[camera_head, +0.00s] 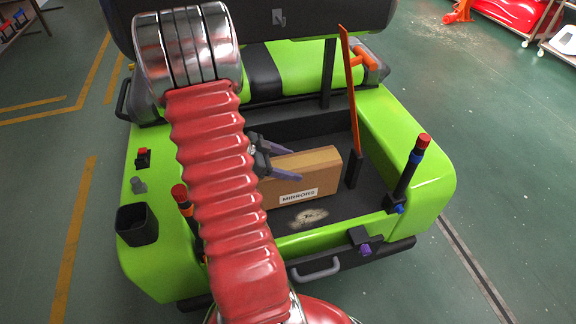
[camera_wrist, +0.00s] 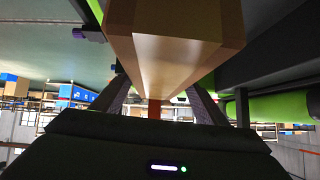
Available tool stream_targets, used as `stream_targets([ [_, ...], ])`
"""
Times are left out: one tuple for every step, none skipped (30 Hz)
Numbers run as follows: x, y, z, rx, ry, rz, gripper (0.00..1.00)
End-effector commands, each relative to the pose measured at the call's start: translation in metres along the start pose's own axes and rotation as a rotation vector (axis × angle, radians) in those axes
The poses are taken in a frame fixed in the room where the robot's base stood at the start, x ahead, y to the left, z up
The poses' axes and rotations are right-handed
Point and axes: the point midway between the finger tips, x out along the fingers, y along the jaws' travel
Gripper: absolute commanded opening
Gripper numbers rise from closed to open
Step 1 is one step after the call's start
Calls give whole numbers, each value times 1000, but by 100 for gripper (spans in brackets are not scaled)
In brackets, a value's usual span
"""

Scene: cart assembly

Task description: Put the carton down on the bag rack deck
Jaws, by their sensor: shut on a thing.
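The carton (camera_head: 301,181) is a brown box with a white label reading MIRRORS. It is in or just above the dark bag rack deck (camera_head: 345,206) at the rear of the green cart; I cannot tell whether it touches the deck. My gripper (camera_head: 286,163) is shut on the carton, its dark fingers at the carton's left part. My red arm hides the carton's left end. In the wrist view the carton (camera_wrist: 178,50) fills the top middle between my fingers (camera_wrist: 155,100).
An orange upright strip (camera_head: 350,95) stands right of the carton. A black post with a red top (camera_head: 409,173) rises at the deck's right front. Green side walls (camera_head: 405,130) border the deck. A pale worn patch (camera_head: 308,217) lies on bare deck in front of the carton.

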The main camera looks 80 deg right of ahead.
Motion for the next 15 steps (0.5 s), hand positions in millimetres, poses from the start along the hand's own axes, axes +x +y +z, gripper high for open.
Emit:
stream_targets([
  [2, 0, 2, 1, 1, 0, 4],
  [3, 0, 3, 1, 1, 0, 4],
  [3, 0, 4, 1, 1, -1, 4],
  [3, 0, 4, 2, 1, -1, 4],
  [3, 0, 4, 2, 1, -1, 4],
  [3, 0, 4, 2, 1, -1, 4],
  [3, 0, 4, 2, 1, -1, 4],
  [3, 0, 4, 2, 1, -1, 4],
  [3, 0, 3, 2, 1, -1, 4],
  [3, 0, 3, 2, 1, -1, 4],
  [3, 0, 4, 2, 1, -1, 4],
  [4, 0, 4, 1, 1, -1, 4],
  [4, 0, 5, 1, 1, 0, 4],
  [5, 0, 5, 1, 1, 0, 4],
  [5, 0, 6, 1, 1, 0, 4],
])
